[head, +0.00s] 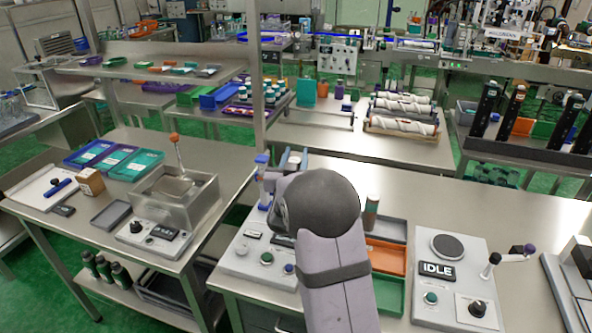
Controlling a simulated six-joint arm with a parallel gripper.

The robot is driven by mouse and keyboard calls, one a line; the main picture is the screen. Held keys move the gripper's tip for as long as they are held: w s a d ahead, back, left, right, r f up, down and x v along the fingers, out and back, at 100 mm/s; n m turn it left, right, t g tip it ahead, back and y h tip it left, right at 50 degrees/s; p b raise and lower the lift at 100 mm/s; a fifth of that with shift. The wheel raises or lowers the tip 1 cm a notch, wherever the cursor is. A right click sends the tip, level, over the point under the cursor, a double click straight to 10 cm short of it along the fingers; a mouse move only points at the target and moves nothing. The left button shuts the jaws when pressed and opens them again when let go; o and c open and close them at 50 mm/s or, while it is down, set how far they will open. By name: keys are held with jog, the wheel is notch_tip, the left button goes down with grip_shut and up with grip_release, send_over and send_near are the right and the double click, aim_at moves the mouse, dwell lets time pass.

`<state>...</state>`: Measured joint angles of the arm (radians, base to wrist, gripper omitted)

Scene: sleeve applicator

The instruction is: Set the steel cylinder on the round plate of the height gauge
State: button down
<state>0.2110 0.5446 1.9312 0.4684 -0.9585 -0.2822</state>
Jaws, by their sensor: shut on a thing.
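My arm fills the lower middle of the head view, and its large dark rounded joint hides what lies behind it. My gripper is not visible, so I cannot see what it holds. I cannot make out the steel cylinder for certain. A small upright grey-green cylinder with a brownish top (371,212) shows just right of my arm, by the trays. A dark round plate (447,245) lies on a light grey box (455,290) with an IDLE display, to the right; its top is bare. I cannot tell whether this box is the height gauge.
A grey panel with buttons (245,262) stands left of my arm, partly hidden, with a blue-capped clear column (262,178) behind it. An orange tray (386,258) and a green tray (389,293) lie right of my arm.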

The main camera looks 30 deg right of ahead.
jog(key=shift+f+p, duration=0.3)
jog(key=shift+f, duration=1.7)
jog(key=shift+f, duration=0.2)
jog(key=c, duration=1.3)
grip_release()
jog(key=shift+f, duration=0.1)
jog(key=shift+c, duration=0.2)
jog(key=b+v, duration=0.3)
jog(key=v, duration=0.9)
